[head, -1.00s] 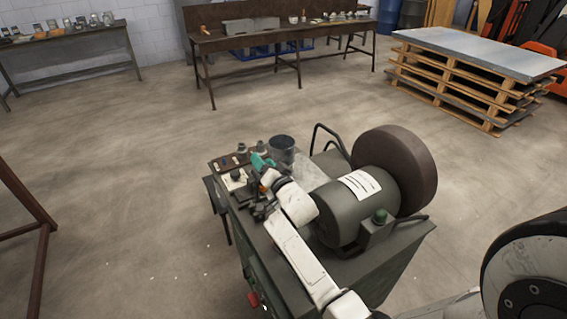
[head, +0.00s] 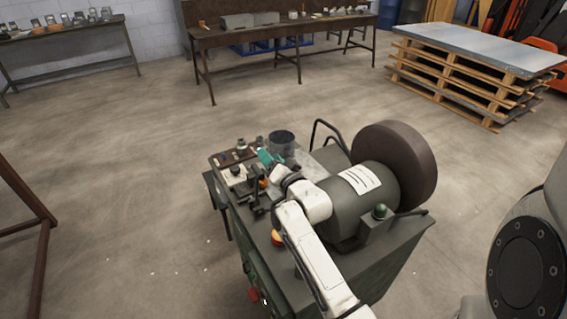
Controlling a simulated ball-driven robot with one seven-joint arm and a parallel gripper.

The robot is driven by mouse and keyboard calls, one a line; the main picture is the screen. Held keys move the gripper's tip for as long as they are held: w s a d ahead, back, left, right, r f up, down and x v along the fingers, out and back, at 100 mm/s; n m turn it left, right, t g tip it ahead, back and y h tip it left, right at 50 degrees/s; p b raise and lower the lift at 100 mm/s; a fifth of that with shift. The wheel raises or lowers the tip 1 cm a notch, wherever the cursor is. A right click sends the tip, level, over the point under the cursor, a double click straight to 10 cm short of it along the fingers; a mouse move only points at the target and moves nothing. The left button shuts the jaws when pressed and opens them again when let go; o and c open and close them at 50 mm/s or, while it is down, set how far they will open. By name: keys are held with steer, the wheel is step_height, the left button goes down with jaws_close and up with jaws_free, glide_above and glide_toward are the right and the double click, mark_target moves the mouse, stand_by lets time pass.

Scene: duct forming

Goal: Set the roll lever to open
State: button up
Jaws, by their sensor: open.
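My gripper (head: 272,180) is at the end of my white arm, low over the near left part of the green machine's top (head: 332,250). It is small and partly hidden by my wrist; its jaws are open, and I see nothing held in them. Dark fittings (head: 257,206) stand just left of and below it, close to the top's left edge. The roll lever may be among them, but I cannot pick it out surely or read its position. A small orange part (head: 263,183) shows close by the gripper.
A teal item (head: 268,158), a dark grey cup (head: 282,143) and a small tray (head: 236,157) lie beyond the gripper. The grey-green motor (head: 365,205) with its brown wheel (head: 398,165) stands right of my arm. A yellow-orange knob (head: 278,238) sits left of my forearm.

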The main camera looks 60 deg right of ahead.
steer(key=s+a+r+b, duration=0.2)
steer(key=s, duration=0.3)
steer(key=shift+a+r, duration=0.35)
steer(key=shift+a, duration=0.05)
steer(key=shift+s, duration=0.1)
